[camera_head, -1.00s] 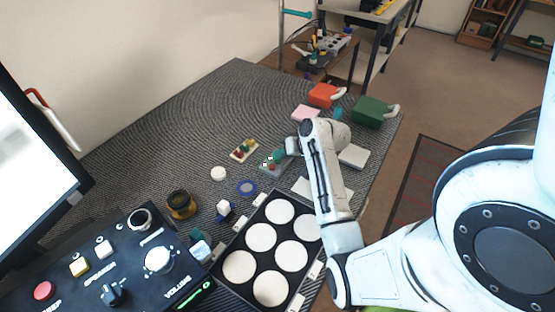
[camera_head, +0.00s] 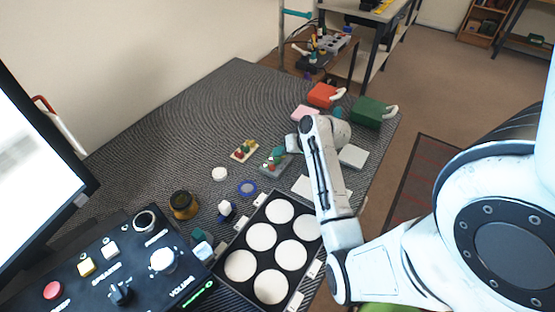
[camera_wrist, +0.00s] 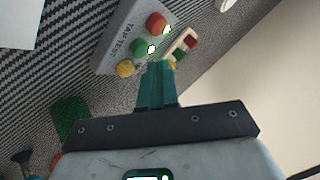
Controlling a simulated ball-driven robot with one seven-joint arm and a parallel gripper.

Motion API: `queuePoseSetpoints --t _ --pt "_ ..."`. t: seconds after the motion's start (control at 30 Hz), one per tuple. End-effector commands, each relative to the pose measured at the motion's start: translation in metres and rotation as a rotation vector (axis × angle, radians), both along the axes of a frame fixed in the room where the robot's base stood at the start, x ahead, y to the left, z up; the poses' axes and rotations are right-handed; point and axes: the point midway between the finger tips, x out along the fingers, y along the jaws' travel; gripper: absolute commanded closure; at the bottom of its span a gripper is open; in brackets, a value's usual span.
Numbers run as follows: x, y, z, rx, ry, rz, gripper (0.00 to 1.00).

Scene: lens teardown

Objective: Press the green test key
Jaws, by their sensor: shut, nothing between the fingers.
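A grey box (camera_wrist: 135,25) lettered "TAP TEST" shows in the wrist view. It has a red key (camera_wrist: 156,23), a green key (camera_wrist: 139,47) and a yellow key (camera_wrist: 125,69), with small bright spots beside the red and green ones. The box also shows in the head view (camera_head: 272,171), partly behind my gripper. My gripper (camera_wrist: 157,67) has teal fingers closed together with nothing between them. In the wrist view the tips appear just beside the yellow and green keys; contact cannot be made out. In the head view my gripper (camera_head: 280,152) is at the box's far side.
A small panel (camera_head: 244,150) with coloured knobs lies left of the box. A black tray (camera_head: 243,240) with white discs is in front. Red (camera_head: 322,95) and green (camera_head: 369,112) blocks stand behind. Grey mat is bare to the left.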

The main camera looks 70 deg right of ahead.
Motion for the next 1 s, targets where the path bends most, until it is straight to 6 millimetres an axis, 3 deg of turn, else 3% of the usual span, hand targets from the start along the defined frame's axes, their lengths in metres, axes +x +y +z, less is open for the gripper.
queuePoseSetpoints --t 0.5,1.0 --pt "0.000 0.000 0.048 0.000 0.000 0.000 1.00" --pt "0.000 0.000 0.049 0.000 0.000 0.000 1.00"
